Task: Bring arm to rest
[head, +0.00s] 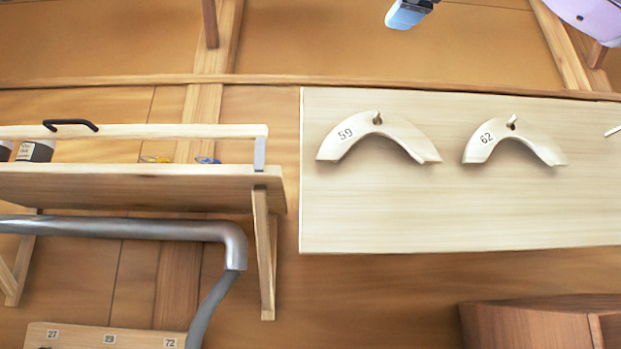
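I can make out neither of my grippers in the head view. A pale blue and white piece with a dark end (408,12) is cut off by the top edge, right of centre. A lavender rounded piece with small dark holes (590,14) is cut off at the top right corner. I cannot tell whether either piece belongs to my arms.
A pale board (400,215) holds curved templates marked 59 (350,133) and 62 (488,140) on pegs. At left are a wooden shelf (130,188) with small items, a grey pipe (120,228) and a numbered board (70,335). A brown wooden box (525,328) stands lower right.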

